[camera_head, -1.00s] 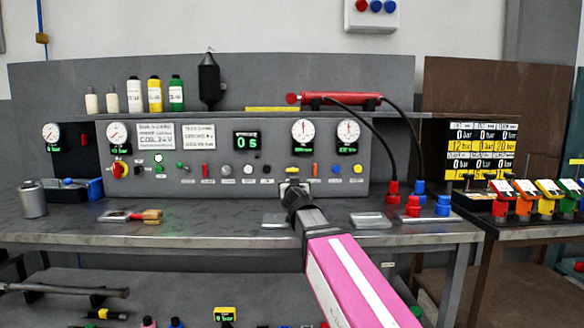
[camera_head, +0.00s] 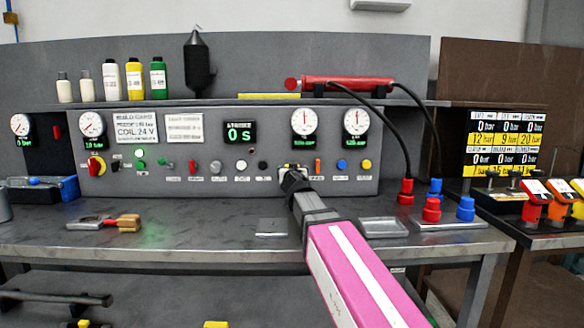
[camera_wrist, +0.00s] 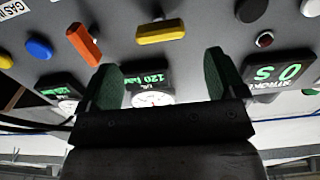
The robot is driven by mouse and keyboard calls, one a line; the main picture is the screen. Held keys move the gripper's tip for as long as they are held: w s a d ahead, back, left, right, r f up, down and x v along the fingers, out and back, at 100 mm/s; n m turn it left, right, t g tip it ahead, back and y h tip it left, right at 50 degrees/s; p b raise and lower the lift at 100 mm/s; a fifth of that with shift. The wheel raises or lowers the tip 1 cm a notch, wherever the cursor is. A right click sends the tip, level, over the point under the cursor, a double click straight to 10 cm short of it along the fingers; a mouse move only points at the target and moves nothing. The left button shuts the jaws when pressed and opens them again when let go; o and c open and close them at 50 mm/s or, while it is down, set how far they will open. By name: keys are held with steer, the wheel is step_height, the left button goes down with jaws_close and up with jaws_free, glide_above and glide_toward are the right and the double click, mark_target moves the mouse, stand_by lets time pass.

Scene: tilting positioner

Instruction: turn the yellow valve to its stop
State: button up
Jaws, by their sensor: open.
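The yellow valve (camera_wrist: 160,32) is a bar-shaped handle on the grey panel. In the wrist view it lies roughly crosswise, just beyond and between my fingertips, apart from both. In the head view only a sliver of it (camera_head: 294,166) shows above my gripper (camera_head: 289,178), which hides the rest. My gripper (camera_wrist: 160,75) is open and empty, its two green-padded fingers spread wide at the panel. Whether the valve sits at its stop cannot be seen.
An orange lever (camera_wrist: 83,44) is close beside the valve, and a dark red button (camera_wrist: 264,40) is on its other side. Gauges (camera_head: 305,122) are above. The workbench (camera_head: 190,235) below holds a brown-handled tool (camera_head: 105,222) and flat plates (camera_head: 383,227).

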steer(key=w, duration=0.7)
steer(key=shift+w, duration=0.35)
steer(key=c, duration=0.9)
